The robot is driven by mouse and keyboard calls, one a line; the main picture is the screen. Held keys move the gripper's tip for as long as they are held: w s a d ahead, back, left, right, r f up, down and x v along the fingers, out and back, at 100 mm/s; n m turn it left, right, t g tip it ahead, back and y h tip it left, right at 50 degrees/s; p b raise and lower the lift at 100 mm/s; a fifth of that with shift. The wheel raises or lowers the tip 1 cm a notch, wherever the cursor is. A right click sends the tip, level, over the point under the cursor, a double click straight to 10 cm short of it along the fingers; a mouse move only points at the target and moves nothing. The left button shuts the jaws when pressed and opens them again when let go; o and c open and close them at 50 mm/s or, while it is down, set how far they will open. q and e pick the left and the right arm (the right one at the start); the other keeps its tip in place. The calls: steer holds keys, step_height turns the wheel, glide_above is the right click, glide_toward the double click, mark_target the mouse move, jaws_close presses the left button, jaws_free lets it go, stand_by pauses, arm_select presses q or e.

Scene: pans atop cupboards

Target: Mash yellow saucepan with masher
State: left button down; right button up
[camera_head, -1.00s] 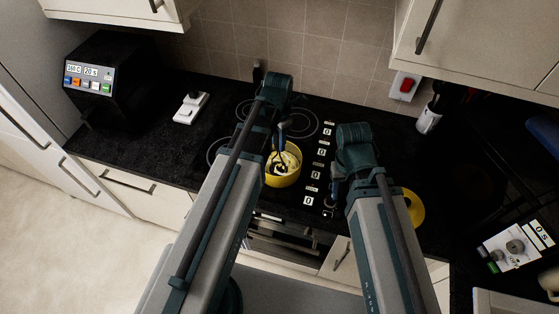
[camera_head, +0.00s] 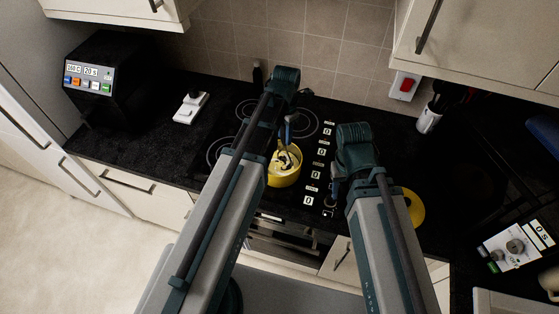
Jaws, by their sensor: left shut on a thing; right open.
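The yellow saucepan (camera_head: 284,178) sits on the front part of the black hob, with pale food inside. The masher (camera_head: 286,149) has a blue handle and stands in the saucepan, its head down among the food. My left gripper (camera_head: 289,119) is shut on the masher's handle above the pan; my arm partly hides the grip. My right gripper (camera_head: 332,194) is open and empty, low over the counter to the right of the saucepan; its fingers are small and partly hidden by my arm.
A yellow lid-like disc (camera_head: 413,208) lies on the counter, partly behind my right arm. A utensil holder (camera_head: 429,121) stands at the back right. A black appliance (camera_head: 107,80) and a white device (camera_head: 191,107) are at the left. Wall cupboards overhang both sides.

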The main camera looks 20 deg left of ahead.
arm_select(q)
steer(key=shift+f+b, duration=1.1)
steer(key=shift+f, duration=0.05)
steer(key=shift+r, duration=0.1)
steer(key=shift+r+p, duration=1.15)
steer(key=shift+p, duration=0.15)
